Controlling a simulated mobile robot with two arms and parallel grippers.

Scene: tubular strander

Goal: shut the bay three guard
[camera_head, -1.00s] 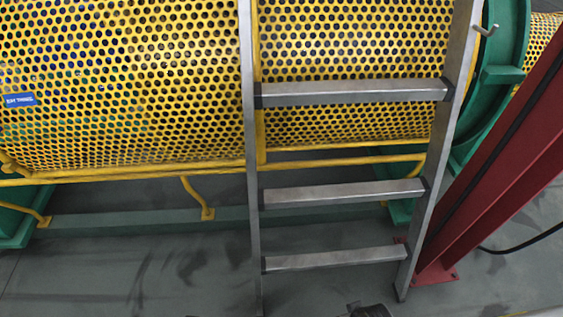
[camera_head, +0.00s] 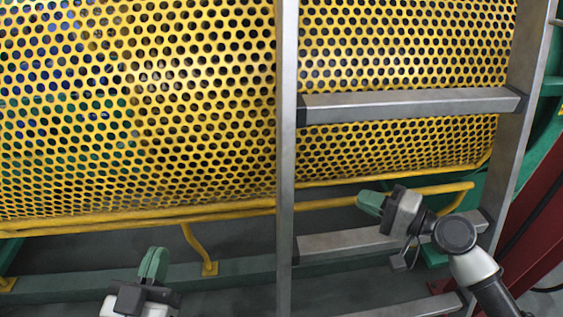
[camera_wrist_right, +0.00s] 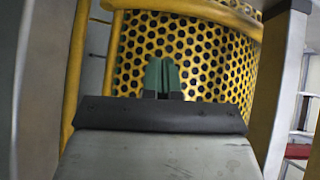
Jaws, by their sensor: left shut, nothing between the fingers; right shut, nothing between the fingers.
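The yellow perforated guard (camera_head: 130,120) fills the upper part of the head view, curved over the machine. Its lower edge runs along a yellow rail (camera_head: 130,220). A second perforated section (camera_head: 400,60) shows behind the ladder. I cannot tell which section is bay three or how far either is open. My left gripper (camera_head: 153,262) is shut and empty, below the left section. My right gripper (camera_head: 370,202) is shut and empty, between the ladder rails near the yellow lower rail. In the right wrist view its green fingers (camera_wrist_right: 162,75) point at perforated yellow mesh (camera_wrist_right: 205,50).
A grey metal ladder (camera_head: 287,150) stands in front of the guard, with rungs (camera_head: 410,104) crossing the right section. A dark red post (camera_head: 545,225) stands at the right. A bent yellow bracket (camera_head: 200,250) joins the green base beam (camera_head: 245,268). Grey floor shows below.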

